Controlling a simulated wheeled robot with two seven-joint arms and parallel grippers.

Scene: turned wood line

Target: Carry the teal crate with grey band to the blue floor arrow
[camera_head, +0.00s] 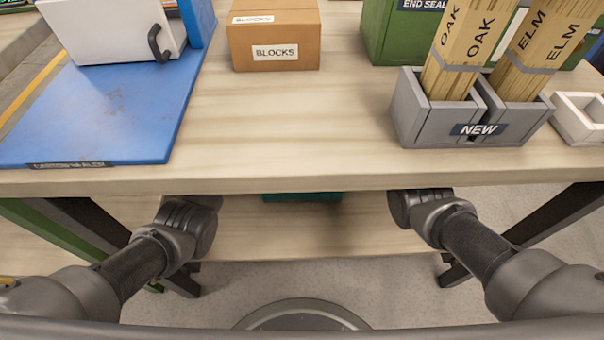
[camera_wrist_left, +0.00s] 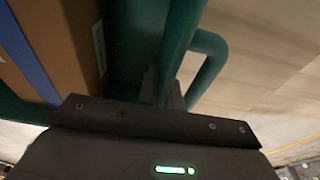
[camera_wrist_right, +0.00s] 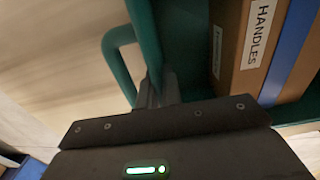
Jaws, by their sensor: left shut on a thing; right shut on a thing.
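The teal crate (camera_head: 300,197) lies under the table's front edge in the head view, and only a thin strip of it shows. In the left wrist view my left gripper (camera_wrist_left: 165,92) is shut on the crate's teal side (camera_wrist_left: 183,40), close to a loop handle (camera_wrist_left: 212,62). In the right wrist view my right gripper (camera_wrist_right: 155,92) is shut on the opposite side (camera_wrist_right: 145,38), beside another loop handle (camera_wrist_right: 112,62). The tabletop hides both jaws in the head view. I cannot make out the grey band. The blue floor arrow is not in view.
A brown box labelled HANDLES (camera_wrist_right: 247,45) with a blue stripe sits in the crate. The wooden tabletop (camera_head: 300,160) is above, with a lower shelf (camera_head: 290,235) beneath.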

